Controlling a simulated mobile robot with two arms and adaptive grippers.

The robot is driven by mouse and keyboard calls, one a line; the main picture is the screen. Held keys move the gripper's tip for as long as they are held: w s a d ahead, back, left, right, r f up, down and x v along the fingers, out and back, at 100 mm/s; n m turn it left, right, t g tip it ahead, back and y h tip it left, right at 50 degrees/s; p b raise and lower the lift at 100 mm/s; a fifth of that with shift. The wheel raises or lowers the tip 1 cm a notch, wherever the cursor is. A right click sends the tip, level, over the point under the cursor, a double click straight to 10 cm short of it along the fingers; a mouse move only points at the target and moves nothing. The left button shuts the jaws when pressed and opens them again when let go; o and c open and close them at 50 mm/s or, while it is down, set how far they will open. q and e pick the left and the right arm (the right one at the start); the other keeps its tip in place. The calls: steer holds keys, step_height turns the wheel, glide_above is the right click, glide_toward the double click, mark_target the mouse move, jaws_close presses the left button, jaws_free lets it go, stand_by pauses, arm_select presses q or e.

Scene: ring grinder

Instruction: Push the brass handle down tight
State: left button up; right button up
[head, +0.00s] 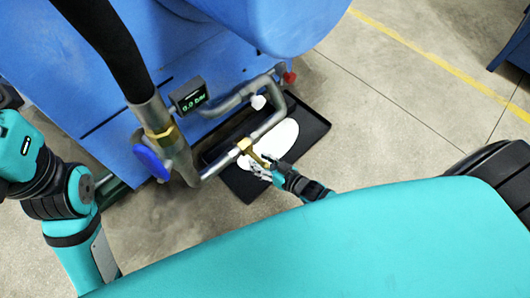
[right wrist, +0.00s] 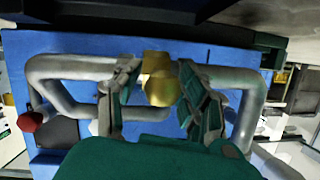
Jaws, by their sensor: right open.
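The brass handle (head: 257,158) sits on the grey pipe low on the blue machine in the head view. My right gripper (head: 262,169) is at its lower right end, with open fingers close to it. In the right wrist view, brass (right wrist: 159,80) shows between the two spread fingers of the right gripper (right wrist: 154,92). I cannot tell whether a finger touches it. The fingers partly hide the handle's end in the head view. My left arm shows at the left, but its gripper is out of view.
A black tray (head: 312,125) with a pale puddle (head: 284,136) lies on the floor under the pipe. A thick black hose (head: 105,45), a blue valve handle (head: 151,164) and a gauge reading 0.0 bar (head: 189,97) are nearby. A red knob (head: 289,77) is behind.

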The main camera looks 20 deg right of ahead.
steer(key=v, duration=1.2)
